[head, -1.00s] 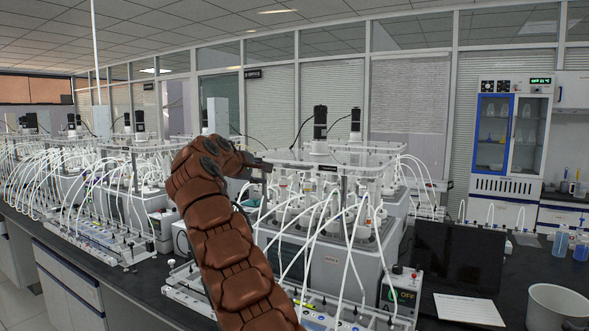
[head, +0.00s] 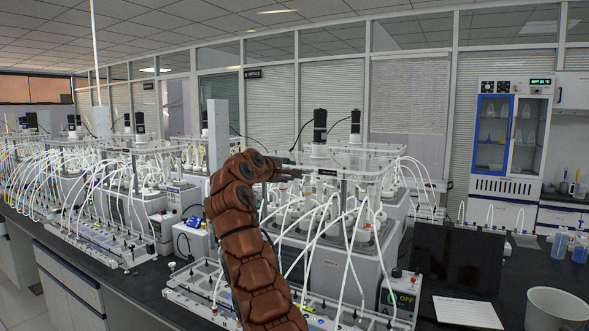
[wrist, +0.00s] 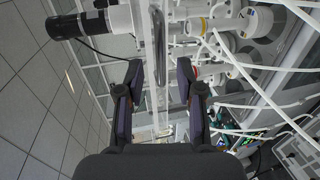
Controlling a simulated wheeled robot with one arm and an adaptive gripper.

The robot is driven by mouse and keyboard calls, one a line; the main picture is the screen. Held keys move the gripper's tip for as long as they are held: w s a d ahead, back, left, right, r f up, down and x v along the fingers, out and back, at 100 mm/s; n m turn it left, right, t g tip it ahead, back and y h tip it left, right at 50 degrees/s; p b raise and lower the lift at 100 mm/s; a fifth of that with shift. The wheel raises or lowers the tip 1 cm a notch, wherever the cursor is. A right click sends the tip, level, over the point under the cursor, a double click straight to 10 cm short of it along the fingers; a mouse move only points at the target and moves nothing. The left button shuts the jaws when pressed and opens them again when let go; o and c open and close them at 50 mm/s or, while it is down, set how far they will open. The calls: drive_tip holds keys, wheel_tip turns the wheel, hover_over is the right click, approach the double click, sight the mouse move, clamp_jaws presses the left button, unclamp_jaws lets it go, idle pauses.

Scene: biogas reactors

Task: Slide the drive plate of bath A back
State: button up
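The drive plate (head: 372,157) is a clear sheet on top of the nearest bath (head: 335,275), a grey box with a red-lettered label too small to read. A black motor (head: 320,125) stands up from it. My gripper (head: 292,171) is at the plate's front left part in the head view, partly hidden by my brown arm. In the wrist view my gripper (wrist: 160,70) is open, one finger on each side of the plate (wrist: 155,40), which shows nearly edge-on. Gaps seem to show beside the plate; contact is hard to tell.
White tubes (head: 350,235) arch from the bath's bottles down to the front rail. A controller with a green display (head: 402,299) stands at its right. More baths (head: 130,190) stand left.

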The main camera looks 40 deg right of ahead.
drive_tip(key=shift+p+x, duration=1.1)
drive_tip(key=shift+x, duration=1.15)
drive_tip(key=shift+c, duration=0.3)
clamp_jaws()
